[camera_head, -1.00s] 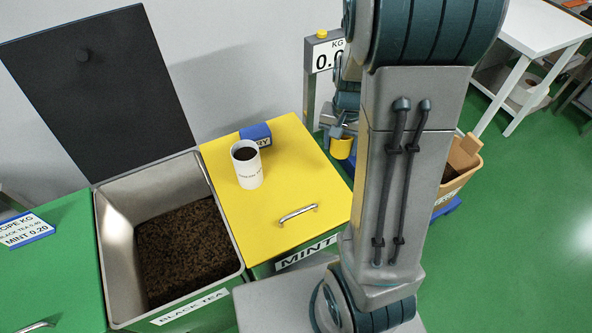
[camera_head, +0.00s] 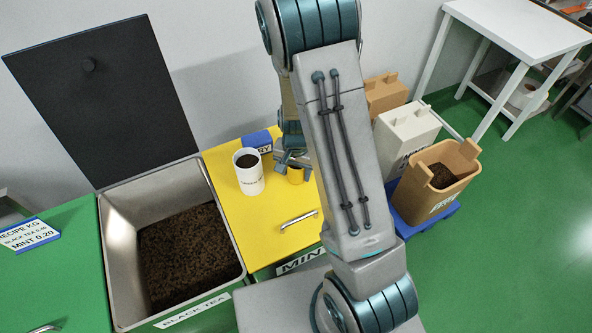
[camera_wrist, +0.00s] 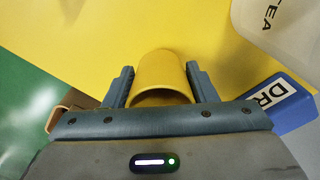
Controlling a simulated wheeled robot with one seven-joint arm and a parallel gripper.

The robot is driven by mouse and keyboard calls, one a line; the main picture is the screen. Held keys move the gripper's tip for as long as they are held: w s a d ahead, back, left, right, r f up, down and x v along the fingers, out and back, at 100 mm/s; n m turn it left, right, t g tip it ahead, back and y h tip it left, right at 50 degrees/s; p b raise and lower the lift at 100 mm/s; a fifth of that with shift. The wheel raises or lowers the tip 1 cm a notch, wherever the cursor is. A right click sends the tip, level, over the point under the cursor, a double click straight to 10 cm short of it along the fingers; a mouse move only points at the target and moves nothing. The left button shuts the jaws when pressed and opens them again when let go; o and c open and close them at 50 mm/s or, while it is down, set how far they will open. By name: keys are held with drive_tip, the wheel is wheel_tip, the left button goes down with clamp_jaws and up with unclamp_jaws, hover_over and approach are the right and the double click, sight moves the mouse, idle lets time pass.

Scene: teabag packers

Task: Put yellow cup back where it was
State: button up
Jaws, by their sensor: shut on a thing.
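The yellow cup (camera_head: 295,175) is in my gripper (camera_head: 292,164), over the right part of the yellow MINT lid (camera_head: 238,212) in the head view. In the wrist view the yellow cup (camera_wrist: 160,75) sits between the two fingers of my gripper (camera_wrist: 160,82), which are shut on it. I cannot tell whether the cup touches the lid. A white cup (camera_head: 248,172) with dark contents stands upright on the lid, left of my gripper.
A blue block (camera_head: 257,141) lies behind the white cup. The open BLACK TEA bin (camera_head: 112,240) is left of the lid. A tan bin (camera_head: 425,195) stands on a blue base to the right, beside a white container (camera_head: 405,135). A white table (camera_head: 520,38) is at the back right.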

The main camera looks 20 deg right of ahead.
drive_tip(key=shift+f, duration=0.25)
drive_tip(key=shift+f, duration=0.15)
drive_tip(key=o, duration=0.9)
drive_tip(key=shift+o, duration=0.2)
